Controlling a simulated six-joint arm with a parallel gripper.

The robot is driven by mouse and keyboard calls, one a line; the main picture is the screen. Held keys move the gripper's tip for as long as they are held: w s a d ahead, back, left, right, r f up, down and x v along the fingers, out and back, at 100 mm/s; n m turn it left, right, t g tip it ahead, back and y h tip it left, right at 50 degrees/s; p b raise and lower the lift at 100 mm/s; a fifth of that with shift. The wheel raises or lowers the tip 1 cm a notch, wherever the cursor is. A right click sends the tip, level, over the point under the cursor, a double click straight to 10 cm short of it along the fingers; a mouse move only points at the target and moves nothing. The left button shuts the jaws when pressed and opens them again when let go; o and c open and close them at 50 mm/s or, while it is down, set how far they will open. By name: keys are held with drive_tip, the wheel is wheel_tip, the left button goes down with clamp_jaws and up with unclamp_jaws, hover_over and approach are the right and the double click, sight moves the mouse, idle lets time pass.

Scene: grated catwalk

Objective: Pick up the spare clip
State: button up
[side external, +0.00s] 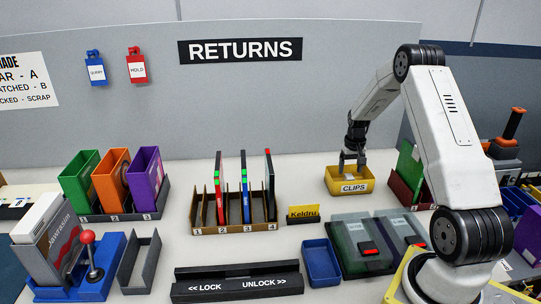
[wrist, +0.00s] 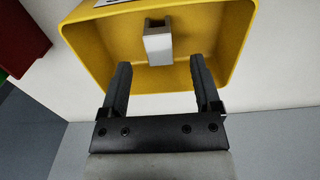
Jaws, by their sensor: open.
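The spare clip (wrist: 158,46) is a small light grey piece with a dark top. It lies inside the yellow bin labelled CLIPS (side external: 349,188), close to the bin's labelled wall in the wrist view. The bin's yellow wall also shows in the wrist view (wrist: 85,45). My gripper (side external: 351,163) is over the bin with its fingers pointing down. In the wrist view my gripper (wrist: 160,75) has its two dark fingers apart, with nothing between them. The clip lies beyond the fingertips, roughly midway between their lines. In the side view the clip cannot be made out clearly.
A yellow Keldru sign (side external: 303,213) and a blue tray (side external: 321,262) stand in front of the bin. A slotted rack (side external: 262,213) is to the left. Bare white table surrounds the bin.

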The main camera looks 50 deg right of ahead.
sight(349, 176)
drive_tip(key=shift+f, duration=2.4)
clamp_jaws()
